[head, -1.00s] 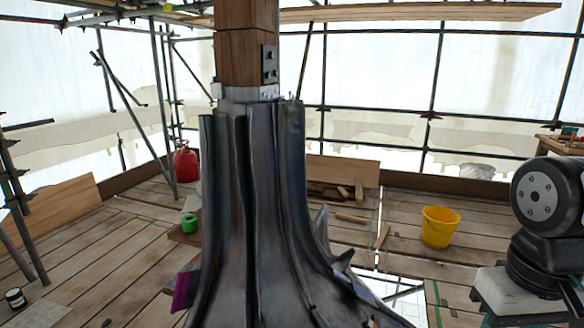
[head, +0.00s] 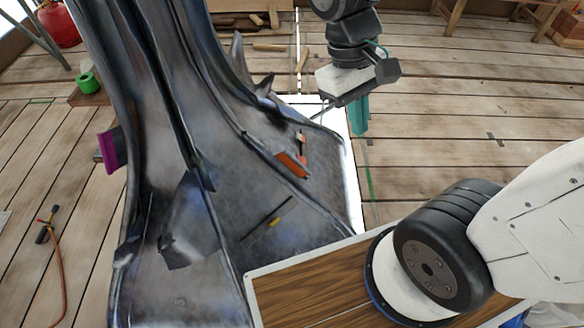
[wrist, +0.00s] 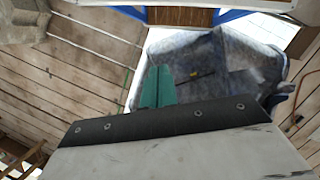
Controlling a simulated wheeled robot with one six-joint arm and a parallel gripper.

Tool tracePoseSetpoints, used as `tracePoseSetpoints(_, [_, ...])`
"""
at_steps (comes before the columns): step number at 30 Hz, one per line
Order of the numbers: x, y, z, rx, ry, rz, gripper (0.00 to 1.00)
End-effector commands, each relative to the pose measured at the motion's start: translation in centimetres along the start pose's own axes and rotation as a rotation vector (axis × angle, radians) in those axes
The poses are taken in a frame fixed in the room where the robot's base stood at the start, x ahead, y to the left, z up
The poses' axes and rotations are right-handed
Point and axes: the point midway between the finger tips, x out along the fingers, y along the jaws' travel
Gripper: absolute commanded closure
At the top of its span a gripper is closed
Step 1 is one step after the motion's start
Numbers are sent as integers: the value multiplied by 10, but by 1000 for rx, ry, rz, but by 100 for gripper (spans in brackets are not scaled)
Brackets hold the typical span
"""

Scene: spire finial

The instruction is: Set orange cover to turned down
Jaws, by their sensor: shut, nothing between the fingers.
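The orange cover (head: 292,165) is a small flat flap on the right side of the grey metal spire base (head: 200,290) in the head view. It appears to stand out at a tilt from the sheet; its exact angle is hard to tell. My gripper (head: 360,115), with teal fingers, is above and to the right of the cover, apart from it. The fingers are shut and empty. In the wrist view the teal fingers (wrist: 157,88) lie together in front of the metal sheet (wrist: 215,60); I cannot make out the orange cover there.
A yellow strip (head: 274,222) lies lower on the metal, and a purple flap (head: 112,149) stands at its left edge. Pointed metal pieces (head: 264,85) stick up behind the cover. A green roll (head: 88,82) and a red can (head: 58,25) stand at the left. Plank floor is open at right.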

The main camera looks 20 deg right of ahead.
Motion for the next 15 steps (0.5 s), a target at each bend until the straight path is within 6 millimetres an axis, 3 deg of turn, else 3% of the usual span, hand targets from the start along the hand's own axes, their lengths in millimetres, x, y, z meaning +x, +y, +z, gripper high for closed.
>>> tracePoseSetpoints(15, [93, -10, -116, -412, -373, 397, 100])
